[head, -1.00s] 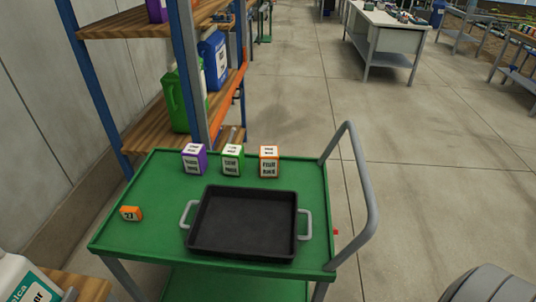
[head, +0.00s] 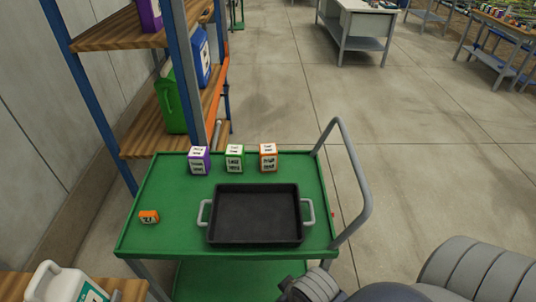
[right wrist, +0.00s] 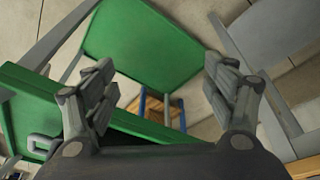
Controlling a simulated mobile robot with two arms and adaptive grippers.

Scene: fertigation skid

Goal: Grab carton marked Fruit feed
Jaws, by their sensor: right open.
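Three small cartons stand upright in a row along the back of the green cart. They are a purple and white carton (head: 199,161), a green and white carton (head: 235,159) and an orange and white carton (head: 268,158). The orange one at the right seems to be the Fruit feed carton, but its label is too small to read surely now. My right gripper (right wrist: 155,82) is open and empty in the right wrist view, with green cart panels beyond its fingers. No carton shows between them. My left gripper is not in view.
A shelf rack (head: 180,100) stands behind left. A white jug (head: 62,284) is at bottom left.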

